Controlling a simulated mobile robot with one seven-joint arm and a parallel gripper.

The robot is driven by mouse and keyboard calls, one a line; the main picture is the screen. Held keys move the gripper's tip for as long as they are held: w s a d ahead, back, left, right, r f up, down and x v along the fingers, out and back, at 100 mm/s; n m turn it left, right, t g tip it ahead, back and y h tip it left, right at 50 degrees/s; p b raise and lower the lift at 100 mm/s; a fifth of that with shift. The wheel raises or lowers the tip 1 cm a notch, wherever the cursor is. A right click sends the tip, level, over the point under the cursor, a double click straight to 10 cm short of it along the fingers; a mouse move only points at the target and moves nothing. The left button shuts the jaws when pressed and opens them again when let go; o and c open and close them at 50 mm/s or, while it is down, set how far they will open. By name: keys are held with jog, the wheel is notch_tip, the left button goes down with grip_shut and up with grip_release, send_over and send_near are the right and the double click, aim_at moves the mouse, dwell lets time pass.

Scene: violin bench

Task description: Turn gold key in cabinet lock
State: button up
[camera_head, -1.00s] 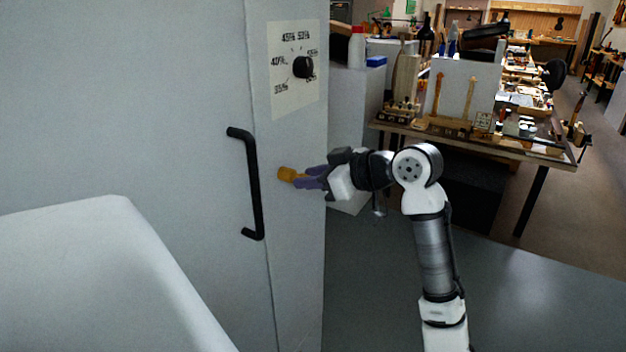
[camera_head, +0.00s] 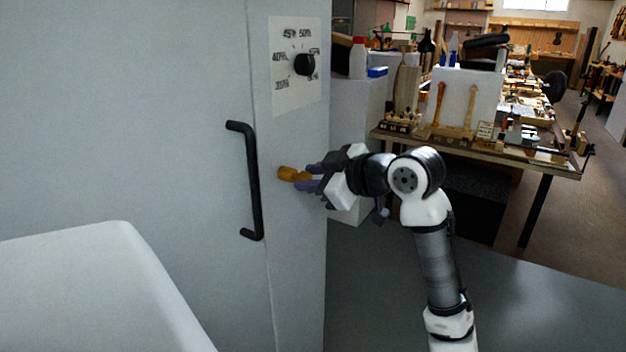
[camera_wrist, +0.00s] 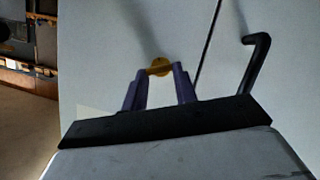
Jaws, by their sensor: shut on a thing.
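The gold key (camera_head: 288,173) sits in the front of the grey cabinet (camera_head: 298,240), to the right of the black handle and below the dial. My gripper (camera_head: 307,177) reaches in from the right, its purple fingers closed on the key's head. In the wrist view the key (camera_wrist: 160,65) shows between the two fingertips (camera_wrist: 161,72), against the cabinet face. The lock behind the key is largely hidden.
A black bar handle (camera_head: 252,180) stands out just left of the key. A black dial (camera_head: 304,65) on a percent-marked plate is above. A workbench (camera_head: 480,150) crowded with tools stands behind my arm at right. A white rounded surface (camera_head: 100,290) fills the lower left.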

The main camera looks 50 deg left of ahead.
jog(key=n+b, duration=0.1)
jog(key=n+t+b, duration=0.1)
jog(key=b, duration=0.1)
jog(key=n+t+y+b, duration=0.1)
jog(key=b, duration=0.1)
jog(key=shift+s+d+f, duration=0.1)
jog(key=shift+s+f, duration=0.1)
jog(key=shift+f, duration=0.05)
dwell(0.4)
jog(key=shift+r, duration=0.1)
jog(key=shift+n, duration=0.3)
